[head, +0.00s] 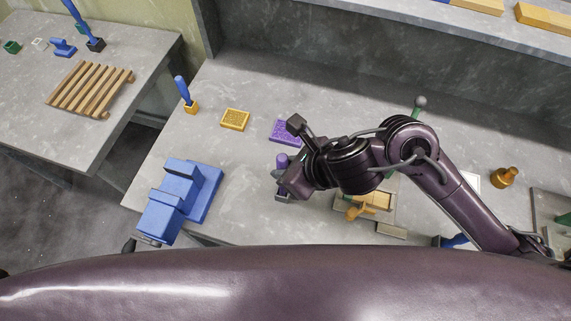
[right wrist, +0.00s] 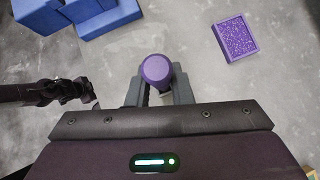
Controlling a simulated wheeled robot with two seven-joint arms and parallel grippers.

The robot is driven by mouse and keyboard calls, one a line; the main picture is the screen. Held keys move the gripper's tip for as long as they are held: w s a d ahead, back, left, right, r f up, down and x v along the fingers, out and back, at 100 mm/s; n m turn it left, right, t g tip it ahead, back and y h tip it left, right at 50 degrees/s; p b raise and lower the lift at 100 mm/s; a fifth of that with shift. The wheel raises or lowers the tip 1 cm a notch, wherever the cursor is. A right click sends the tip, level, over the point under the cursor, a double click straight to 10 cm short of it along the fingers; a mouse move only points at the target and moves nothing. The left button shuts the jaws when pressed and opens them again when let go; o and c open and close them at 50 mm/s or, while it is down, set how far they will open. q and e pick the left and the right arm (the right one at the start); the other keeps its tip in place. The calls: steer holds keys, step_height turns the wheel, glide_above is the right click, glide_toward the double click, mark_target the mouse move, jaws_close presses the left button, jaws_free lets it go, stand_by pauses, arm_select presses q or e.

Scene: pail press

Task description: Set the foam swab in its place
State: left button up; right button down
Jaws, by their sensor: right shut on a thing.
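My right gripper (head: 283,188) is shut on an upright purple round-topped piece (head: 282,161), which I take to be the foam swab. In the right wrist view the purple top (right wrist: 157,70) stands between the fingers (right wrist: 158,92). Its lower end is hidden. A flat purple tray (head: 285,132) with a speckled inside lies just beyond the gripper; it also shows in the right wrist view (right wrist: 236,38). Part of my left arm's dark end (right wrist: 48,92) shows at the left; whether its jaws are open is unclear.
A yellow tray (head: 235,120) and a blue-handled tool in an orange holder (head: 186,95) are behind. Bare tabletop lies between block and trays.

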steer(key=shift+f+b, duration=0.35)
steer(key=shift+f, duration=0.1)
steer(key=c, duration=1.2)
jaws_free()
steer(key=shift+r, duration=0.1)
steer(key=p+v, duration=0.1)
steer(key=v, duration=0.6)
steer(key=shift+s+d+r+p, duration=0.2)
steer(key=shift+r+p, duration=0.05)
steer(key=shift+p, duration=0.05)
